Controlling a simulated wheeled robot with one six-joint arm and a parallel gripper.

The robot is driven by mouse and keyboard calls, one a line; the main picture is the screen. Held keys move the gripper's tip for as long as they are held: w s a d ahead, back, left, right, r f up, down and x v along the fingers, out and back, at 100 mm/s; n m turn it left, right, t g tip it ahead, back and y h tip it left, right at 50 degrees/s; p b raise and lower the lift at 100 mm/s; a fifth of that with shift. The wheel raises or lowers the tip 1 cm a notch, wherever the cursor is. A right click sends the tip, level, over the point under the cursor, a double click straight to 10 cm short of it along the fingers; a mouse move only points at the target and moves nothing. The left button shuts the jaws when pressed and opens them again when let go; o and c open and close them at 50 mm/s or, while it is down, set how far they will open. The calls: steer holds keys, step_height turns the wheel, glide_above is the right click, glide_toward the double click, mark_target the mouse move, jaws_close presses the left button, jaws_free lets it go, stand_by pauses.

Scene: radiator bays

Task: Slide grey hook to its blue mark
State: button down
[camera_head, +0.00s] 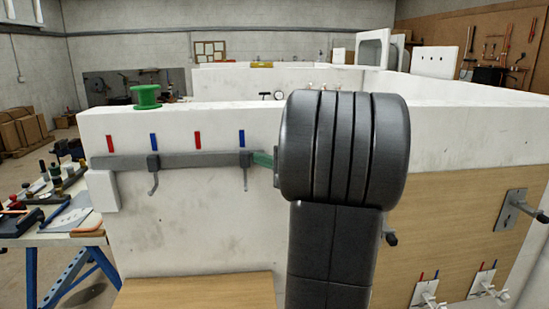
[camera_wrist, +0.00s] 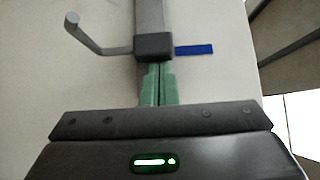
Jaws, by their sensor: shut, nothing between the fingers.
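A grey rail (camera_head: 200,160) runs along the white wall and carries two dark sliding blocks with grey hooks hanging from them. The right hook (camera_head: 245,160) is roughly in line with the right blue mark (camera_head: 241,138). In the wrist view this hook's block (camera_wrist: 154,46) is level with the blue mark (camera_wrist: 194,50). The left hook (camera_head: 153,165) is under the left blue mark (camera_head: 153,140). My gripper (camera_head: 262,159) has green fingers, shut and empty, at the right side of the right block. In the wrist view the fingertips (camera_wrist: 158,66) touch or nearly touch it.
Red marks (camera_head: 109,142) (camera_head: 197,140) alternate with the blue ones above the rail. A green spool-shaped thing (camera_head: 146,96) stands on the wall top. A wooden panel (camera_head: 450,190) with valves and a lever plate (camera_head: 511,210) is at right. A workbench (camera_head: 60,235) stands at left.

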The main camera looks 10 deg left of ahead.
steer(key=shift+a+f, duration=0.1)
steer(key=shift+a, duration=0.05)
steer(key=shift+s+a+f+b, duration=0.1)
steer(key=shift+a+b, duration=0.25)
steer(key=shift+b, duration=0.3)
steer(key=shift+s+a, duration=0.1)
steer(key=shift+a, duration=0.15)
